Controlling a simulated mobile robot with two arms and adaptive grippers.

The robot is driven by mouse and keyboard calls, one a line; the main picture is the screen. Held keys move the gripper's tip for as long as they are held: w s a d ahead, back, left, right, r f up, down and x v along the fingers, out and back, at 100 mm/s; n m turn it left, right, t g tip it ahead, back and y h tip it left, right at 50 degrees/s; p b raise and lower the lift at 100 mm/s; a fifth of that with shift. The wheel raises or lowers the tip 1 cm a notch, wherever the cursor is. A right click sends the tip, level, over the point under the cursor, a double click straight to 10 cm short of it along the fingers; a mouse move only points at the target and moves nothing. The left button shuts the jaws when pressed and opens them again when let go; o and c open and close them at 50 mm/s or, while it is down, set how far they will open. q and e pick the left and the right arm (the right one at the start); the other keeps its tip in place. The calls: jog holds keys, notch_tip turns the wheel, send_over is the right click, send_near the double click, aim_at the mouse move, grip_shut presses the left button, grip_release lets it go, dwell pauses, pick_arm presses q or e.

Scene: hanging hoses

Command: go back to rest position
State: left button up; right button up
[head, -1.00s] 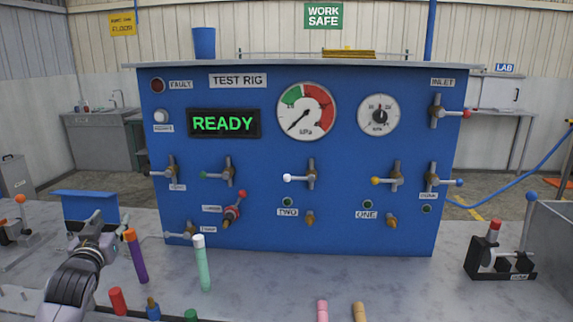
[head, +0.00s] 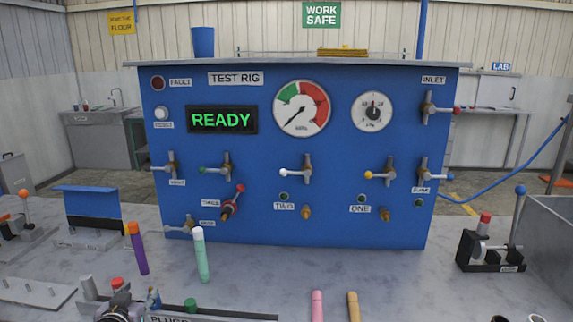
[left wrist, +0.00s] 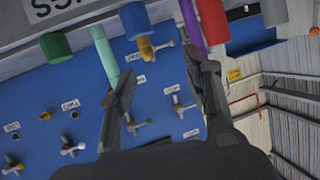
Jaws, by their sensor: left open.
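My left gripper (left wrist: 160,68) is open in the left wrist view, its two fingers spread with nothing held between them. Past the fingertips are a blue plug with a brass tip (left wrist: 136,20), a green plug (left wrist: 55,45) and a red plug (left wrist: 213,20). The mint hose (left wrist: 104,58) and purple hose (left wrist: 189,22) also show there. In the head view the mint hose (head: 201,256) and the purple hose (head: 138,250) stand upright in front of the test rig. My right gripper does not show.
The blue test rig (head: 240,155) reads READY and carries several valves. A pink hose (head: 317,305) and a tan hose (head: 353,305) stand at the front.

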pick_arm(q)
jog(key=s+d+f+m+g+h, duration=0.1)
jog(key=s+d+f+g, duration=0.1)
jog(key=s+d+f, duration=0.35)
jog(key=s+d+f+g, duration=0.2)
jog(key=s+f, duration=0.4)
jog(key=s, duration=0.2)
jog(key=s+d+f+m+g+h, duration=0.1)
jog(key=s+d+f+g, duration=0.15)
jog(key=s, duration=0.85)
jog(key=s+d+f+m+g+h, duration=0.15)
jog(key=s+d+g, duration=0.25)
jog(key=s, duration=0.7)
notch_tip(320, 180, down, 25)
jog(key=s+a+f+g, duration=0.2)
jog(key=s+f, duration=1.5)
jog(key=shift+s+a+f+y, duration=0.35)
jog(key=shift+f+y, duration=0.05)
jog(key=shift+y, duration=0.05)
